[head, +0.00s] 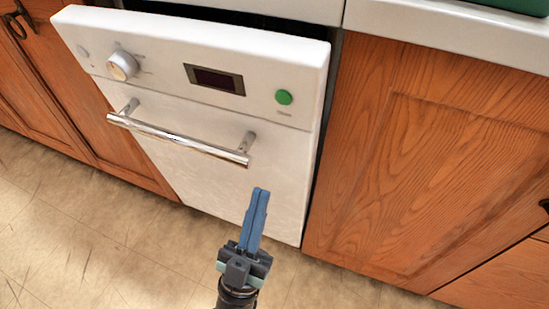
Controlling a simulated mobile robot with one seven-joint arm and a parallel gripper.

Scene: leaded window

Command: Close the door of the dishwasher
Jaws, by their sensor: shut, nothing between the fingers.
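The white dishwasher door (215,137) stands near upright but tilted out at the top, with a dark gap between its top edge and the counter. It has a control panel with a white knob (123,65), a dark display (215,80) and a green button (284,97). A metal bar handle (180,139) crosses it below the panel. My gripper (258,192), with blue fingers, is shut and empty. It shows in front of the door's lower right part, below the handle's right end. Whether its tips touch the door I cannot tell.
Wooden cabinets stand to the right (440,165) and left (60,90) of the dishwasher. A white countertop (450,32) runs above, with a green object (515,5) at its right. The tiled floor (90,245) in front is clear.

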